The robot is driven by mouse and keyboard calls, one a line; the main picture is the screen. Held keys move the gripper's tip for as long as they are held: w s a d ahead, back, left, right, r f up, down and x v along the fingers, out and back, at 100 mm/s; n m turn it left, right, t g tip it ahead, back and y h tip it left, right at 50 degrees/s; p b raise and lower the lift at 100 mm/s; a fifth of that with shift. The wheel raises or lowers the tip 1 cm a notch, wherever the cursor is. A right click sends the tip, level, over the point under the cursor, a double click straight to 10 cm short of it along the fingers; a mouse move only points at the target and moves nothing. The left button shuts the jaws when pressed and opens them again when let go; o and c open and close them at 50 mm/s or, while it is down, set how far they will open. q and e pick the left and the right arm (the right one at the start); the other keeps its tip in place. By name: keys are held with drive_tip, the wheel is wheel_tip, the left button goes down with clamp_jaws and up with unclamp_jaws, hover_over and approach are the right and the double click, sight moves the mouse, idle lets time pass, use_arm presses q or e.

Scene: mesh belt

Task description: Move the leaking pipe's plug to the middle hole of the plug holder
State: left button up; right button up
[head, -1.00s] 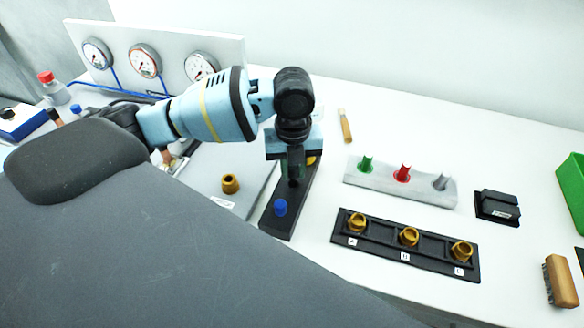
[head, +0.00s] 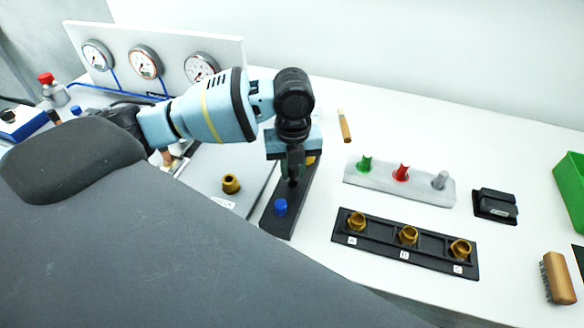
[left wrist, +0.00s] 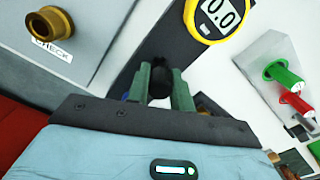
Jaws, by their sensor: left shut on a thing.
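My left gripper (head: 293,182) points down over a long black base (head: 272,222) and is shut on a small dark thing (left wrist: 161,76), seen between its green fingers in the left wrist view. The fingers mostly hide it, so I cannot tell whether it touches the base. A blue piece (head: 280,207) stands on the base's near end. A yellow-rimmed gauge (left wrist: 217,14) reading 0.0 is beside the gripper. A black rack (head: 383,239) holds three brass fittings with letter labels. A pale block (head: 428,192) carries green (head: 366,165), red (head: 402,172) and grey (head: 440,180) plugs. I cannot tell which is the plug holder.
A brass fitting (head: 231,183) stands on a grey plate left of the gripper, by a CHECK label (left wrist: 52,50). Three dial gauges (head: 144,62) are behind. A black box (head: 495,205), brush (head: 559,278) and green bin (head: 572,185) are right.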

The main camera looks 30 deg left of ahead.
use_arm(q)
drive_tip(key=shift+f, duration=1.1)
use_arm(e)
drive_tip(key=shift+s+f, duration=0.15)
use_arm(q)
drive_tip(key=o, duration=1)
drive_tip(key=shift+o, duration=0.2)
drive_tip(key=shift+r, duration=0.3)
wheel_tip(320, 180, up, 7)
drive_tip(key=shift+r, duration=0.2)
use_arm(e)
drive_tip(key=shift+d+f, duration=0.1)
drive_tip(key=shift+s, duration=0.1)
